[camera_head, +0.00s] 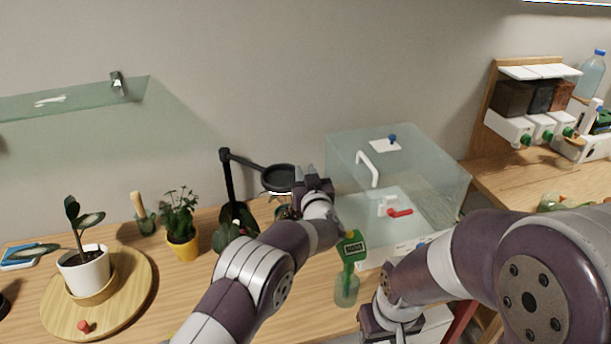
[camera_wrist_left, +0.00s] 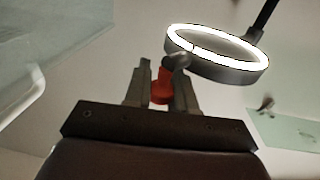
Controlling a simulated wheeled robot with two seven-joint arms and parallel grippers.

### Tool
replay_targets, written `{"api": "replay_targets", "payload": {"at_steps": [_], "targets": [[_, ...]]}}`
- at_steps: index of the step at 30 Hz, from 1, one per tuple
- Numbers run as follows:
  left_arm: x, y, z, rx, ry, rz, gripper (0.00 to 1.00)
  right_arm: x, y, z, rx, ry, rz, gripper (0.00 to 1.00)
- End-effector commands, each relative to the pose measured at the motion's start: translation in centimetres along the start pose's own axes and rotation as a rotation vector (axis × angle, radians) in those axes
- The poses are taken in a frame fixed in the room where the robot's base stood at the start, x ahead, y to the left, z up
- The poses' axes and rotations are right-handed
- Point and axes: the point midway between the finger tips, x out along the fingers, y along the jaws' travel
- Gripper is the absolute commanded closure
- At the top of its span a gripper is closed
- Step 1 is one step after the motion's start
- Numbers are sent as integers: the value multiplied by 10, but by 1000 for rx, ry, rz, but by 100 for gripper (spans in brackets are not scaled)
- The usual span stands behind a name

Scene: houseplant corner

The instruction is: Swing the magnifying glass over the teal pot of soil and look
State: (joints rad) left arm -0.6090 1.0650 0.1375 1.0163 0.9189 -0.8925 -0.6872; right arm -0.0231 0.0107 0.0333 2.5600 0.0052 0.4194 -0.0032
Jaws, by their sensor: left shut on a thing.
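The magnifying glass is a dark ring (camera_head: 283,178) on a black jointed stand (camera_head: 228,185) at the back of the table. Its ring glows white in the left wrist view (camera_wrist_left: 217,70). My left gripper (camera_head: 313,184) is just right of the ring. In the wrist view my left gripper (camera_wrist_left: 160,85) is shut on a red grip (camera_wrist_left: 161,92) at the ring's edge.
A clear box (camera_head: 430,165) with a white handle stands right of my left gripper. Potted plants, including one in a yellow pot (camera_head: 183,245), and a round wooden tray (camera_head: 134,285) are at the left.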

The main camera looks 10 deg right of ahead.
Motion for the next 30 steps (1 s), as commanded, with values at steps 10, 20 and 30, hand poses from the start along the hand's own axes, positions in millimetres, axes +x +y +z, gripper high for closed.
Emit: {"api": "replay_targets", "payload": {"at_steps": [10,20,30], "targets": [[1,-1,-4,-3,6,-1,53,0,0,0,0,0,0,52],[-31,0,0,-1,4,1,53,12,0,1,0,0,0,52],[-103,0,-1,-3,7,0,53,30,0,4,0,0,0,52]]}}
